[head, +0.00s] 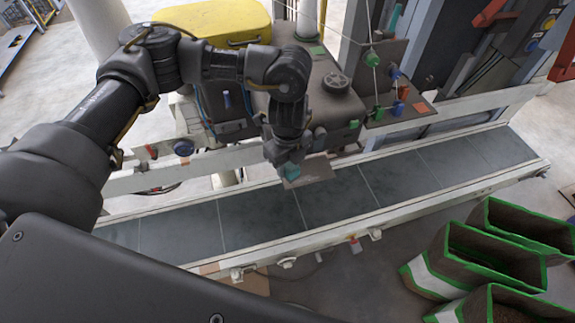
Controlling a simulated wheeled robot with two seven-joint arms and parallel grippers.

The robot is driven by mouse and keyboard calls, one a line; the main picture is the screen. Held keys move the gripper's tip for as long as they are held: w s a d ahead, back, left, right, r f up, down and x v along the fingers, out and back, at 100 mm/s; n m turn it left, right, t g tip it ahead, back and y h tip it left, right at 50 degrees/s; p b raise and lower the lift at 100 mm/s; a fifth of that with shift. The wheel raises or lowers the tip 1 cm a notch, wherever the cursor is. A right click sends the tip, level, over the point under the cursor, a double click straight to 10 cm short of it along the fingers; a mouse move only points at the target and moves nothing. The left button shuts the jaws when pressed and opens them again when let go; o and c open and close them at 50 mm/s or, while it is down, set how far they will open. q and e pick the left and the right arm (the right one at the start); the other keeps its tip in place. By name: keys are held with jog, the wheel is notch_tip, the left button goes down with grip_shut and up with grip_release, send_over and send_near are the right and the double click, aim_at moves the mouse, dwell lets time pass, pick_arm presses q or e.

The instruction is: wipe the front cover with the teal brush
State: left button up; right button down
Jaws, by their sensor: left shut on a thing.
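My left gripper (288,163) hangs over the conveyor, fingers pointing down, and is shut on the teal brush (292,173). Only a small teal part of the brush shows below the fingers; the rest is hidden by the gripper. The brush is right at a small brown-grey plate (318,170) at the belt's far side; I cannot tell whether they touch. Behind the gripper stands a dark machine housing (338,112) with a round knob on top. I cannot tell for sure which surface is the front cover. My right gripper is not in view.
The grey conveyor belt (400,178) with pale rails runs across the middle. Green-rimmed bins (480,255) stand at lower right. A yellow case (215,20) is at the back. A panel with coloured knobs (385,75) and cords stands right of the housing. The belt's right half is clear.

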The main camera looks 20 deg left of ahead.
aim_at(288, 164)
pick_arm(q)
jog(key=shift+r, duration=1.1)
jog(key=shift+r, duration=1.5)
